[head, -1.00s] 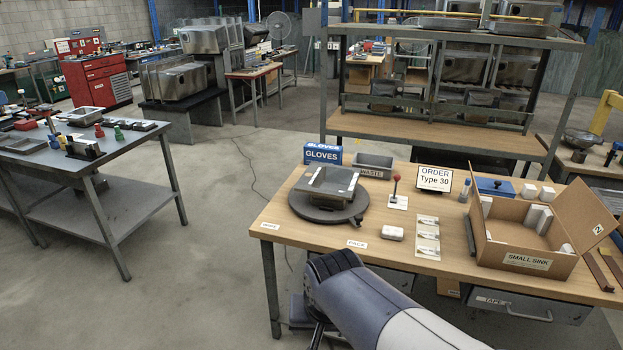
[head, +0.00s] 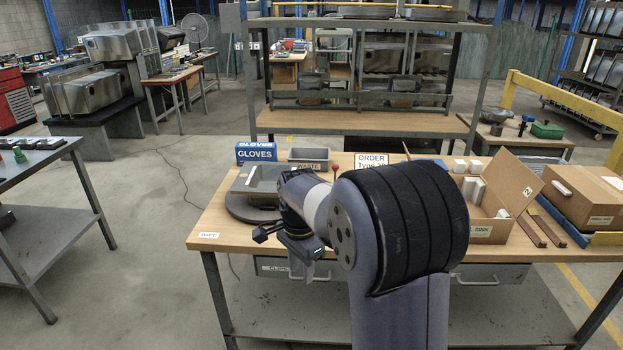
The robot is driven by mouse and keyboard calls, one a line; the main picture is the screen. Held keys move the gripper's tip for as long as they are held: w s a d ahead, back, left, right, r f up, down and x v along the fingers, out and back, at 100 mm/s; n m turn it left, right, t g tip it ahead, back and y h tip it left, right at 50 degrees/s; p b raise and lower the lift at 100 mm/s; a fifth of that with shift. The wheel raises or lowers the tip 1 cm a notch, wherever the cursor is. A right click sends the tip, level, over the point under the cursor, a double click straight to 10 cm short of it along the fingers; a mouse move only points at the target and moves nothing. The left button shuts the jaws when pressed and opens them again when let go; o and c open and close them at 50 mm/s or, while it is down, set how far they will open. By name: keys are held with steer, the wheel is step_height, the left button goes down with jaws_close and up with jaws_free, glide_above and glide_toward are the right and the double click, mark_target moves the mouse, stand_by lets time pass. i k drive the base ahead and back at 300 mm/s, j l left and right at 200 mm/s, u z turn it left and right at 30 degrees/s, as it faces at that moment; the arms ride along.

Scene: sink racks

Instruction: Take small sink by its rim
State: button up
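The small sink (head: 262,178) is a grey metal basin at the left of the wooden workbench. It rests on a dark round turntable (head: 243,211). My arm hides the right part of both. My gripper (head: 259,234) appears small and dark, in front of the turntable near the bench's front edge, apart from the sink's rim as far as I can see. Its fingers are too small and dark to tell whether they are open or shut. I see nothing held in it.
A blue gloves box (head: 256,152) and a grey waste bin (head: 309,155) stand behind the sink. An order sign (head: 371,160) is partly hidden by my arm. An open cardboard box (head: 490,228) with white padding stands at the right. A metal table (head: 30,160) is at the left.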

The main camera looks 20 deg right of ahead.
mark_target(260, 184)
steer(key=i+j+z, duration=0.7)
steer(key=j+z, duration=0.15)
steer(key=i+j+z, duration=0.15)
steer(key=j+z, duration=0.15)
steer(key=j, duration=0.2)
steer(key=i+j+z, duration=0.25)
steer(key=j, duration=0.2)
steer(key=i+j, duration=0.1)
steer(key=j, duration=1.15)
steer(key=i+z, duration=0.05)
